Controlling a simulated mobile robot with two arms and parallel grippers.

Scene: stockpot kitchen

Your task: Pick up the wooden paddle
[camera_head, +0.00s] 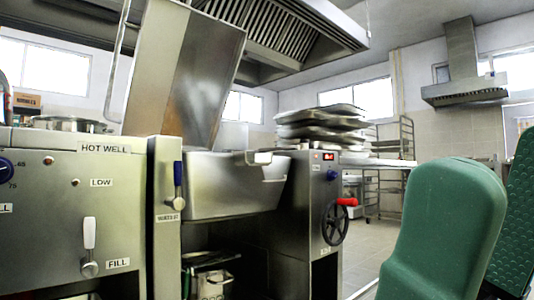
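I see no wooden paddle in the head view. Neither of my grippers shows. The large tilting pan (235,185) stands in the middle, with its steel lid (185,75) raised. The pan's inside is mostly hidden from this low angle.
A steel hot well unit (50,225) with knobs and levers stands at the left, with a round steel pot (70,124) on top. A handwheel (335,222) with a red handle sticks out right of the pan. Stacked steel trays (320,125) stand behind. Tiled floor (362,258) shows at the right.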

